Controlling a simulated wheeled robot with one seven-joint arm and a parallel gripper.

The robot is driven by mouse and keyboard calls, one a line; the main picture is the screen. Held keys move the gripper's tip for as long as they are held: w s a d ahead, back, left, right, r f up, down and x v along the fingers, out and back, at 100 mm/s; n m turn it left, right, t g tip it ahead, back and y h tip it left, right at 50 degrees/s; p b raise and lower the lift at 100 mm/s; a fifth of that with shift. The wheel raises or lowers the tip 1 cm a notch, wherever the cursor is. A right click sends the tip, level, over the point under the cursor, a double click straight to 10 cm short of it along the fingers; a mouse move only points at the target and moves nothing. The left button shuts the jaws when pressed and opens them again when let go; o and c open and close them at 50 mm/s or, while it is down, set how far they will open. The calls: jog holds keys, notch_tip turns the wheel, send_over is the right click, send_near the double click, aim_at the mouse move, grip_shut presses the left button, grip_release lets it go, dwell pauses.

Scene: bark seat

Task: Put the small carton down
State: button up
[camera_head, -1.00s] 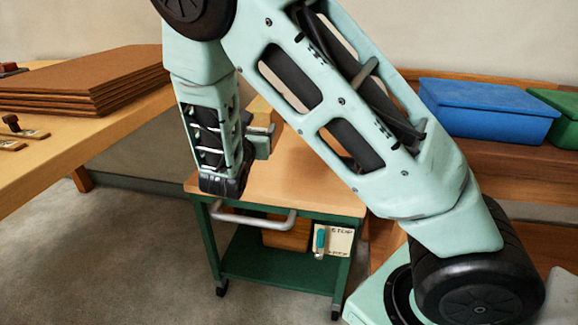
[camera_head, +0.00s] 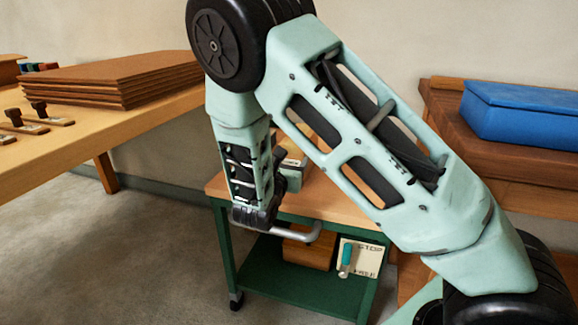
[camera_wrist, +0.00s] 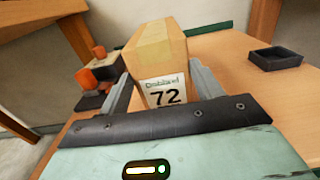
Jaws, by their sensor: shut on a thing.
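The small carton (camera_wrist: 158,50) is a tan box with a white label reading 72, seen in the wrist view. It sits between the two fingers of my gripper (camera_wrist: 158,88), which is shut on it. In the head view my gripper (camera_head: 290,172) is over the wooden top of a green cart (camera_head: 335,205), and my forearm hides most of the carton. I cannot tell whether the carton's underside touches the top.
A small black tray (camera_wrist: 275,58) lies on the wooden top, right of the carton. Orange and dark items (camera_wrist: 100,68) stand to its left. A cart handle (camera_head: 270,230) juts out. A workbench (camera_head: 100,125) stands left; a blue box (camera_head: 520,112) sits on a bench at right.

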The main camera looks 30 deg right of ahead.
jog(key=shift+f, duration=0.1)
jog(key=o, duration=1.2)
